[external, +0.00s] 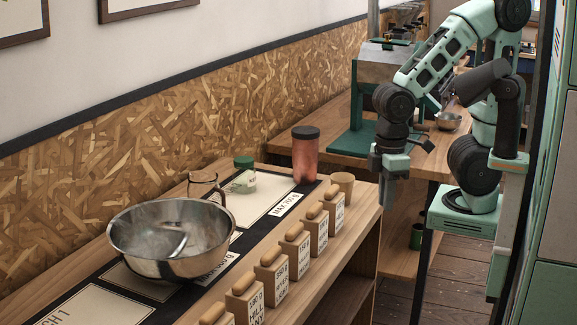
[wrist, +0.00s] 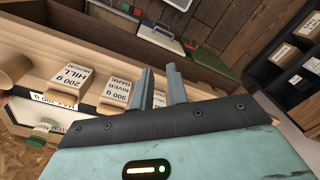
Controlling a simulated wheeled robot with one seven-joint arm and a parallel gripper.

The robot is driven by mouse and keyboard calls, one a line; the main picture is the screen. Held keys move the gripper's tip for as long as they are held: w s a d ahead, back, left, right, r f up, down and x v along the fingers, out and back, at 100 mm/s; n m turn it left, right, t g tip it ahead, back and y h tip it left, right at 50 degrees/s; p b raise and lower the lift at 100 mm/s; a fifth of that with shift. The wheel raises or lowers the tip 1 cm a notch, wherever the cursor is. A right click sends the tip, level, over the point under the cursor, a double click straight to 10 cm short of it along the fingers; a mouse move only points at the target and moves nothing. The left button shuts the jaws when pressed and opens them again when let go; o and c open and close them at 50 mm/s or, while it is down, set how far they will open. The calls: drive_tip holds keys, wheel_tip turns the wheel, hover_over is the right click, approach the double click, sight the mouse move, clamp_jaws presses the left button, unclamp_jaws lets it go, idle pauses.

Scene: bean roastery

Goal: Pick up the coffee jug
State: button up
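The coffee jug appears to be the small glass vessel with a brownish rim and a side handle (external: 203,180) on the counter in the external view. The steel bowl in front hides its lower part. I cannot make it out in the wrist view. My gripper (external: 389,180) hangs pointing down to the right of the counter's far end, well apart from the jug. In the wrist view its two fingers (wrist: 160,88) stand apart with nothing between them.
A large steel bowl (external: 135,233) holding a scoop stands before the jug. A green-lidded jar (external: 243,178), a reddish dark-lidded canister (external: 306,158) and a tan cup (external: 343,182) stand beyond it. Several labelled wooden blocks (external: 297,243) line the counter's front edge.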

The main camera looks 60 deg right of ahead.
drive_tip(key=w+a+r+m+g+y+b, duration=0.15)
drive_tip(key=w+m+y, duration=0.35)
drive_tip(key=w+m, duration=0.55)
drive_tip(key=w+a+m+g+y+b, duration=0.15)
drive_tip(key=w+m+y, duration=0.45)
drive_tip(key=w, duration=0.7)
drive_tip(key=w+d+m+t+y, duration=0.5)
drive_tip(key=w+d+m+t, duration=0.75)
drive_tip(key=w+d, duration=0.55)
drive_tip(key=m+g, duration=0.1)
drive_tip(key=g, duration=0.1)
approach(209, 197)
drive_tip(key=s+a+f, duration=0.2)
drive_tip(key=shift+s+a+f, duration=0.1)
drive_tip(key=shift+s+f, duration=0.1)
drive_tip(key=shift+s, duration=0.15)
drive_tip(key=shift+p+x, duration=0.65)
drive_tip(key=shift+x, duration=2.7)
drive_tip(key=shift+w, duration=0.1)
clamp_jaws()
